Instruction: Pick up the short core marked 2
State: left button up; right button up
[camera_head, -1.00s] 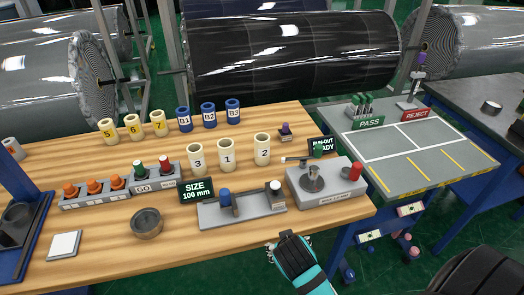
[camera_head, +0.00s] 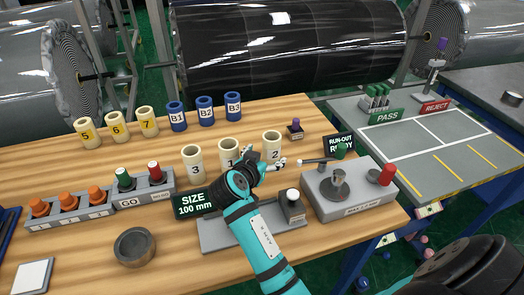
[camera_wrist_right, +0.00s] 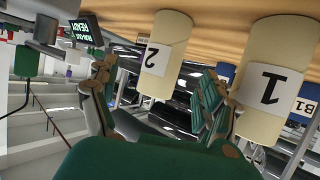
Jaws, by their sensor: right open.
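The short core marked 2 (camera_head: 271,145) is a cream hollow tube. It stands upright on the wooden table, right of the cores marked 1 (camera_head: 229,151) and 3 (camera_head: 192,163). My right gripper (camera_head: 267,163) is open and empty just in front of core 2, and covers part of the lower fronts of cores 1 and 2. In the right wrist view, which is upside down, core 2 (camera_wrist_right: 166,50) appears between the spread fingers (camera_wrist_right: 155,100), with core 1 (camera_wrist_right: 268,85) beside the right-hand finger. I cannot tell whether a finger touches either core. My left gripper is not in view.
A size display (camera_head: 194,202) and a grey gauge block (camera_head: 220,238) lie under or beside my right arm. A grey run-out fixture (camera_head: 350,194) stands to the right. Yellow-labelled cores (camera_head: 116,125) and blue cores (camera_head: 205,108) stand behind.

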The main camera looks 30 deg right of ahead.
aim_at(271, 150)
jog(key=shift+w+d+f, duration=0.15)
jog(key=shift+w+d, duration=0.35)
jog(key=shift+w, duration=0.05)
jog(key=shift+d+p, duration=0.35)
jog(key=shift+p, duration=0.05)
jog(key=shift+w+d+p, duration=0.45)
jog(key=shift+w+d, duration=0.05)
jog(key=shift+d, duration=0.2)
jog(key=shift+w+d+f+p, duration=0.15)
jog(key=shift+w+d+f, duration=0.25)
jog(key=shift+w, duration=0.15)
jog(key=shift+w+d+f+p, duration=0.15)
jog(key=shift+w+d+f, duration=0.15)
jog(key=shift+w+d, duration=0.15)
jog(key=shift+w+d+f, duration=0.15)
jog(key=shift+w+d, duration=0.05)
jog(key=shift+w, duration=0.05)
jog(key=shift+d+f, duration=0.1)
jog(key=shift+d, duration=0.05)
jog(key=shift+c, duration=1)
jog(key=c, duration=0.4)
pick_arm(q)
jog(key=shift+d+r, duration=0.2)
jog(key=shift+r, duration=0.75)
pick_arm(e)
jog(key=c, duration=0.7)
